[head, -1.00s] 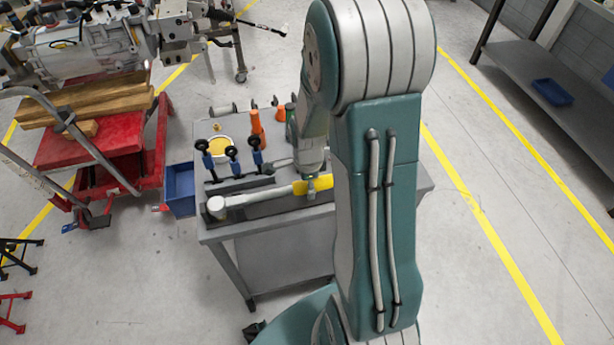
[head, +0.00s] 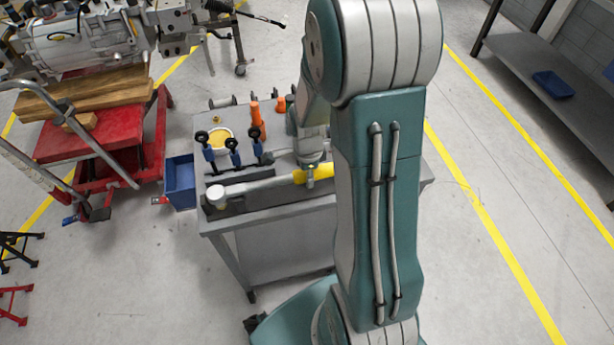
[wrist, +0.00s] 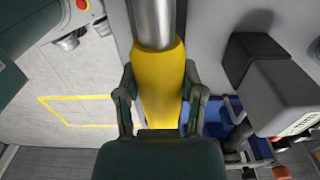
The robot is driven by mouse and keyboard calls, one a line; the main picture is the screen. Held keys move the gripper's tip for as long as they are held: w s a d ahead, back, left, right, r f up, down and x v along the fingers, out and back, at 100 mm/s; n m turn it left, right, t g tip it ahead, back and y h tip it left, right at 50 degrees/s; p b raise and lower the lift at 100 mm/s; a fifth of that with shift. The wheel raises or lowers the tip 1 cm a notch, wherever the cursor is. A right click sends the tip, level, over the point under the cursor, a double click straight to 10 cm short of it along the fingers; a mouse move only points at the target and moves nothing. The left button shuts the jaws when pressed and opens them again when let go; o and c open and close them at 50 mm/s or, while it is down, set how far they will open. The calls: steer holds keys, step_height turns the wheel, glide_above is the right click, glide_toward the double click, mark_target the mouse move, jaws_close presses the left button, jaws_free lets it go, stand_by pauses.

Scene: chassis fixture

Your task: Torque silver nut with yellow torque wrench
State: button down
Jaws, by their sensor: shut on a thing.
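The torque wrench has a yellow handle (head: 312,174) and a long silver shaft (head: 262,187). It lies level along the front of the grey workbench (head: 212,226), its round head (head: 216,194) at the left end. My gripper (wrist: 160,95) is shut around the yellow handle, one finger on each side, in the wrist view. The handle (wrist: 158,70) and part of the silver shaft (wrist: 153,22) show there. I cannot make out the silver nut in either view; the spot under the wrench head is hidden.
Blue-and-black clamps (head: 232,152) and an orange cone-shaped item (head: 256,118) stand on the bench behind the wrench. A blue bin (head: 180,183) hangs at the bench's left side. A red cart (head: 95,145) stands further left.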

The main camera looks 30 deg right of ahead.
steer(key=shift+r, duration=3)
step_height(320, 180, up, 7)
steer(key=shift+r, duration=0.2)
stand_by(0.4)
steer(key=shift+r, duration=0.15)
stand_by(0.3)
